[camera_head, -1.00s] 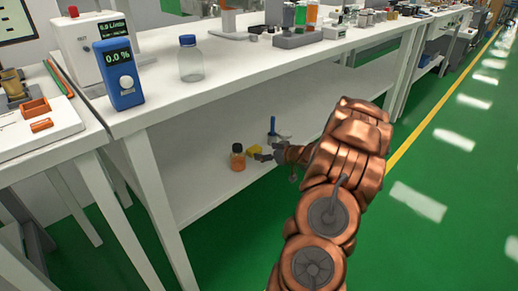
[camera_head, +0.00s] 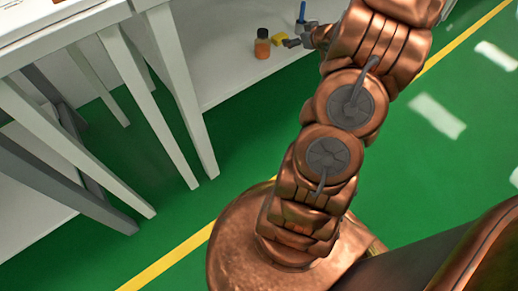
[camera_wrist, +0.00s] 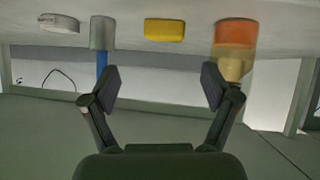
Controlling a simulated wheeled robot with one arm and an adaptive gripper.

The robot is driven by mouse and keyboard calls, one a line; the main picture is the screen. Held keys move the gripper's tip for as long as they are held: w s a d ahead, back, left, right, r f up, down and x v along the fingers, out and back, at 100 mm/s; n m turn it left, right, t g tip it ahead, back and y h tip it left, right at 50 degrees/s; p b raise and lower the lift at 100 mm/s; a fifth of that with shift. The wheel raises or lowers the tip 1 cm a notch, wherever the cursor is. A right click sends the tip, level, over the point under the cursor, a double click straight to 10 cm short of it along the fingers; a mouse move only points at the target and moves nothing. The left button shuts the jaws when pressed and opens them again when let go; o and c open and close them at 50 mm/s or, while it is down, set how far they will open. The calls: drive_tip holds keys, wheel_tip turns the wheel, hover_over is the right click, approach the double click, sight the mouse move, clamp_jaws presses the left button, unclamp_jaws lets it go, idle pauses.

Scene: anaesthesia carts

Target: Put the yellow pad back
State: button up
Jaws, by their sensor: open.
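The yellow pad (camera_head: 279,38) lies on the low white shelf, just right of an orange bottle with a dark cap (camera_head: 262,44). In the wrist view, which looks upside down, the yellow pad (camera_wrist: 165,30) is at the top middle, beyond the fingertips. My gripper (camera_wrist: 161,86) is open, with nothing between its fingers. In the head view my gripper (camera_head: 292,43) is at the right of the pad, close to it; I cannot tell the exact gap there.
The orange bottle (camera_wrist: 235,45) stands on one side of the pad. A grey piece with a blue rod (camera_wrist: 102,45) stands on the other side, with a white round item (camera_wrist: 59,23) beyond it. White table legs (camera_head: 178,85) stand at left. Green floor is open at right.

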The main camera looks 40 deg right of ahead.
drive_tip(key=s+a+r+g+h, duration=0.1)
drive_tip(key=s+a+r+g, duration=0.15)
drive_tip(key=a, duration=0.35)
drive_tip(key=s+a+r+m+g, duration=0.1)
drive_tip(key=a+g, duration=0.2)
drive_tip(key=a, duration=0.2)
drive_tip(key=s+a+r+g+h, duration=0.1)
drive_tip(key=s+a+g, duration=0.1)
drive_tip(key=a, duration=0.4)
drive_tip(key=s+a+r+n+g+y, duration=0.1)
drive_tip(key=s+a+r+g+y, duration=0.2)
drive_tip(key=s+a, duration=2.3)
drive_tip(key=g+y, duration=0.1)
drive_tip(key=g, duration=0.3)
drive_tip(key=shift+s+a+n+g, duration=0.2)
drive_tip(key=shift+s+n+g, duration=0.05)
drive_tip(key=shift+n+g, duration=0.1)
drive_tip(key=shift+r, duration=0.15)
